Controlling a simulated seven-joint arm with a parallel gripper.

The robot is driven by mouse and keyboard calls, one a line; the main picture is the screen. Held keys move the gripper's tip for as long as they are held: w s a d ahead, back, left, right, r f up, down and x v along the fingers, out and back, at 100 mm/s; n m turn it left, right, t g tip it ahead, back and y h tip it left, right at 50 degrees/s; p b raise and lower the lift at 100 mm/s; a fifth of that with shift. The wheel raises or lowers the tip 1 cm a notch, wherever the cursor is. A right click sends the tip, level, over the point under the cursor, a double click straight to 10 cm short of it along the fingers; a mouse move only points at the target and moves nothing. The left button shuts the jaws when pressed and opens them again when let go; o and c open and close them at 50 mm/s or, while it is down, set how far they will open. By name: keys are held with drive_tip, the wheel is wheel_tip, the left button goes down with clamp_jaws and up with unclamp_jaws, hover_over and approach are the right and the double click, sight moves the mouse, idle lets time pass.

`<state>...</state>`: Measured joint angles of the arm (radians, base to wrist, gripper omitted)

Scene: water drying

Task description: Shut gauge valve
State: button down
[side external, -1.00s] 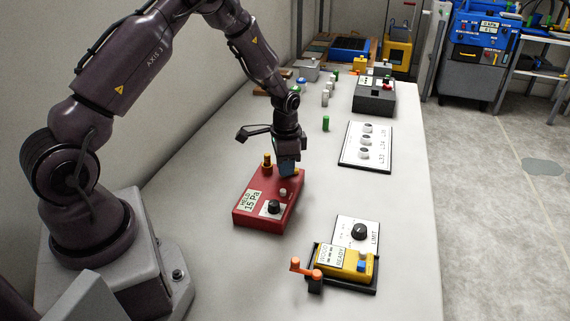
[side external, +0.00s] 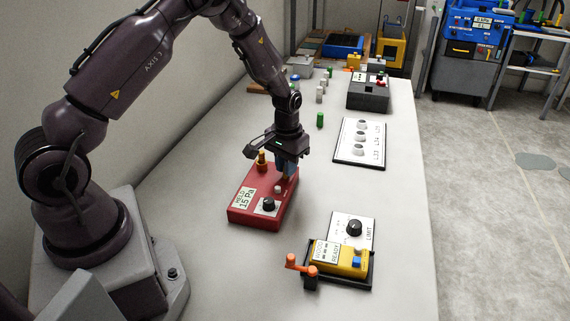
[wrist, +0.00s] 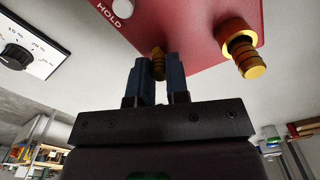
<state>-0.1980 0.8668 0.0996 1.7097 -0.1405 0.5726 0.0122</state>
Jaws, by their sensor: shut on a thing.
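The red gauge box (side external: 240,212) stands on the table with a display reading "HELD 15 Pa" (side external: 244,198). It has a black knob (side external: 269,205), a pale button (side external: 278,189) marked HOLD in the wrist view (wrist: 122,8), and two brass fittings at its far end. My gripper (side external: 287,172) points down over the far right of the box. In the wrist view its blue fingers (wrist: 160,78) are shut on the smaller brass knob (wrist: 158,62). The larger brass fitting (wrist: 242,52) stands free beside it, also visible in the side view (side external: 262,161).
A yellow device (side external: 327,257) in a black tray with an orange crank (side external: 299,265) sits near the front, beside a LIMIT dial panel (side external: 351,230). A three-knob panel (side external: 359,142), a green cylinder (side external: 320,120) and a dark box (side external: 369,94) stand further back. Table around the box is clear.

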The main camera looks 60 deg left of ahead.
drive_tip(key=shift+w, duration=0.1)
idle(0.5)
drive_tip(key=c, duration=1.1)
unclamp_jaws()
drive_tip(key=shift+r, duration=0.1)
wheel_tip(320, 180, up, 13)
drive_tip(key=s+d+r+m+t, duration=0.1)
drive_tip(key=s+d+r+t, duration=0.1)
drive_tip(key=s+d+r, duration=0.2)
drive_tip(key=s+d+r+m+t, duration=0.1)
drive_tip(key=s+d+r, duration=0.2)
drive_tip(key=s+r, duration=0.4)
drive_tip(key=s+d+r+m+t, duration=0.2)
drive_tip(key=s+d+r, duration=0.2)
drive_tip(key=s, duration=0.7)
drive_tip(key=shift+d+r+t, duration=0.3)
drive_tip(key=shift+r, duration=0.35)
